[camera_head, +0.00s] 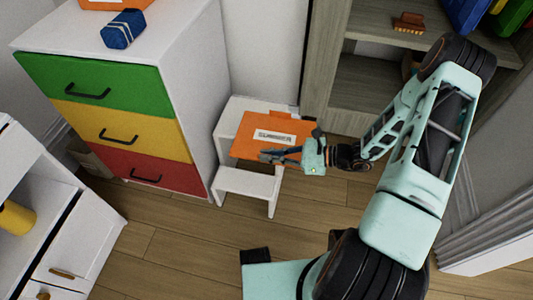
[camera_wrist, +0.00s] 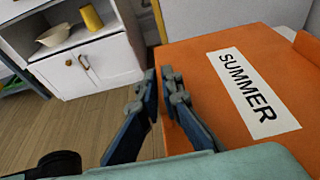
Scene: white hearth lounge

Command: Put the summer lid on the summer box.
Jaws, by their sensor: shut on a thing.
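The summer lid (camera_head: 256,124) is a flat orange panel with a white SUMMER label. It lies on or just above the upper step of a white step stool (camera_head: 246,181); I cannot tell if it touches. In the wrist view the lid (camera_wrist: 215,85) fills the right side, with an orange raised piece at the far right. My gripper (camera_head: 266,156) is shut on the lid's near edge; its fingers (camera_wrist: 163,85) straddle that edge in the wrist view. An orange thing (camera_head: 118,5) with a pale label, cut off by the frame, sits on the dresser; I cannot tell if it is the summer box.
The white dresser (camera_head: 185,35) with green, yellow and red drawers stands left of the stool. A blue box (camera_head: 123,29) lies on it. A grey shelf unit (camera_head: 325,70) with a brush (camera_head: 408,22) stands behind. A white cabinet (camera_head: 75,245) is front left. Wooden floor is clear between.

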